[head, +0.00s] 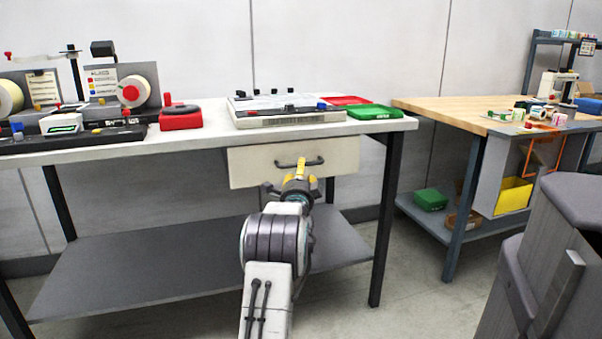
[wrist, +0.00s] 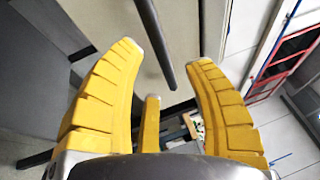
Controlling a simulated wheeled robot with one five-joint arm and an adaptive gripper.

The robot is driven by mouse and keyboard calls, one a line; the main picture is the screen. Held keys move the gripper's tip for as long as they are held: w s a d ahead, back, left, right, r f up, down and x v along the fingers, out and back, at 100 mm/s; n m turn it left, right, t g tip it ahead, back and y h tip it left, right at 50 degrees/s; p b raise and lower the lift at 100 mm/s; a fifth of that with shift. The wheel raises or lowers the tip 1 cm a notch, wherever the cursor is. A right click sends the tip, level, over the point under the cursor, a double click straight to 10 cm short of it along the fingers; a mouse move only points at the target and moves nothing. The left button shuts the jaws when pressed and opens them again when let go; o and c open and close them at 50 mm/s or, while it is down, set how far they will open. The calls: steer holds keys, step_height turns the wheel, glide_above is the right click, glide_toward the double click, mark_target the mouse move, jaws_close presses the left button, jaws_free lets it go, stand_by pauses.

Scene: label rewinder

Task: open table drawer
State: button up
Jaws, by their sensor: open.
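The table drawer (head: 249,168) has a pale front under the right part of the white tabletop, and it looks shut. Its dark bar handle (head: 299,162) runs across the middle of the front. My gripper (head: 299,172), with yellow fingers, appears just below and in front of the handle in the head view. Whether it touches the handle cannot be told. In the wrist view, its yellow fingers (wrist: 166,58) are spread wide, with nothing clearly held. A dark rod (wrist: 155,45) shows between them; I cannot tell whether it is a table leg.
The white table (head: 160,147) carries label rolls and a red device (head: 180,118) at left, and a flat panel (head: 290,119) and green tray (head: 374,112) at right. A lower shelf (head: 130,285) lies beneath. A wooden-top bench (head: 440,106) stands at right, and a grey body (head: 545,260) at front right.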

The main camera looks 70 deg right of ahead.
steer(key=shift+b+x, duration=1.6)
steer(key=shift+x, duration=0.15)
steer(key=shift+d, duration=0.3)
steer(key=shift+w+b, duration=0.1)
steer(key=shift+b, duration=0.2)
steer(key=shift+c, duration=0.3)
jaws_close()
